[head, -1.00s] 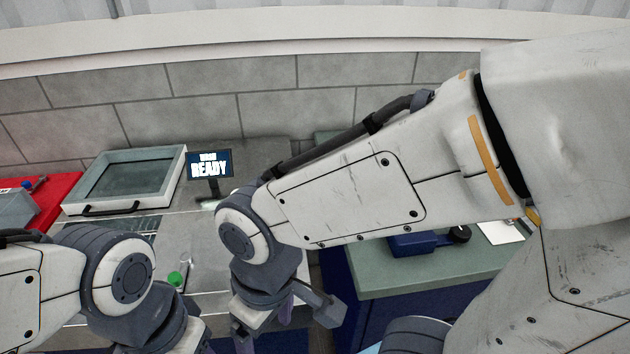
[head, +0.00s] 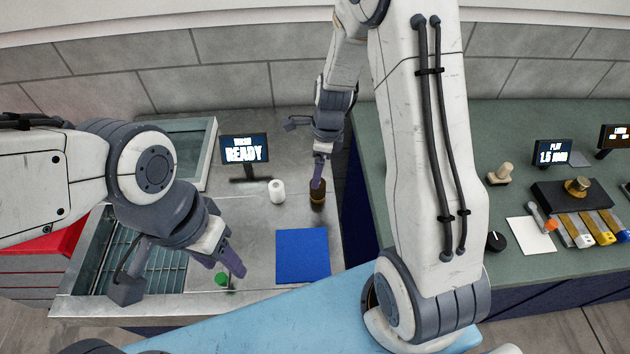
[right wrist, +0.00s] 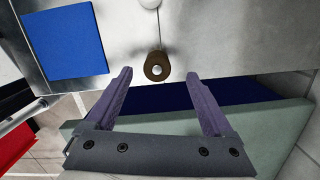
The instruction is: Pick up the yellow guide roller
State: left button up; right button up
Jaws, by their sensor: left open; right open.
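A brownish-gold cylinder (head: 317,197), the closest match I see to a yellow guide roller, stands on the grey metal bench near its right edge. In the right wrist view its round top (right wrist: 157,67) lies between and just beyond the fingertips. My right gripper (head: 318,182) is open with purple fingers pointing down at the cylinder, partly hiding it; I cannot tell whether they touch. In the right wrist view the gripper (right wrist: 159,77) is empty. My left gripper (head: 238,268) is open above the front of the bench, near a green-topped item (head: 222,280).
A white cylinder (head: 277,190) stands left of the brown one, with a blue square mat (head: 302,256) in front. A READY screen (head: 244,149) stands behind. The green counter (head: 510,262) holds a beige knob (head: 500,173) and a dark device (head: 560,195) with a brass knob.

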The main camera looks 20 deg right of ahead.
aim_at(318, 195)
notch_tip(318, 195, down, 3)
jog(key=shift+d+f, duration=0.1)
notch_tip(318, 195, down, 5)
jog(key=shift+s+f, duration=0.1)
jog(key=shift+s, duration=0.05)
grip_shut()
